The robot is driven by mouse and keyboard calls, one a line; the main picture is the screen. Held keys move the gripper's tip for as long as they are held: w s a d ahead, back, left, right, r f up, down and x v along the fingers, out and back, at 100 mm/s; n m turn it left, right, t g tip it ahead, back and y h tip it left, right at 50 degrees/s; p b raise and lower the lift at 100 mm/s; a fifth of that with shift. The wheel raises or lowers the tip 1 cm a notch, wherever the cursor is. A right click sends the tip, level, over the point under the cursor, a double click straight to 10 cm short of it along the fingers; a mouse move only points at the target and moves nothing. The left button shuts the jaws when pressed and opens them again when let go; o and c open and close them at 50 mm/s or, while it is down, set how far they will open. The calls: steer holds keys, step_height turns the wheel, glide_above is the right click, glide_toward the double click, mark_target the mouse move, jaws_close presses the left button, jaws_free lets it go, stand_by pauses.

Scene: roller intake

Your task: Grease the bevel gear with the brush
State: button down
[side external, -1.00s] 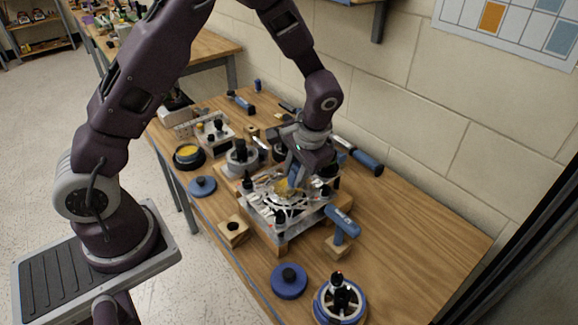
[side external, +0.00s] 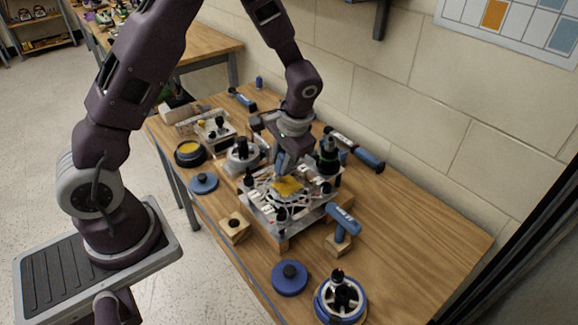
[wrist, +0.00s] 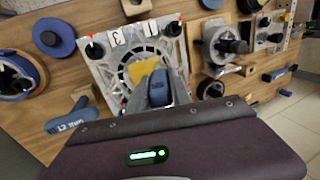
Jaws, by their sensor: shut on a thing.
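My gripper (side external: 283,163) is over the middle of a grey metal unit (side external: 262,214) and is shut on a blue-handled brush. The blue handle (wrist: 158,88) shows in the wrist view, pointing up toward my gripper. A yellow patch (side external: 288,187), which looks like the brush's head, lies at the centre of the unit; it also shows in the wrist view (wrist: 142,70). A round ringed part sits under it. I cannot clearly pick out the bevel gear or tell whether the brush touches it. A black tub of yellow grease (side external: 188,152) stands on the bench at left.
A blue tool marked with lettering (side external: 343,220) stands on a wooden block at the unit's right. A blue disc (side external: 290,278) and a blue-rimmed wheel (side external: 340,300) lie in front. Upright black knobs ring the unit. The bench's right side is clear.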

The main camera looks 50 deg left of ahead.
steer(key=shift+a, duration=0.5)
steer(key=shift+d+r, duration=0.1)
steer(key=shift+r, duration=4)
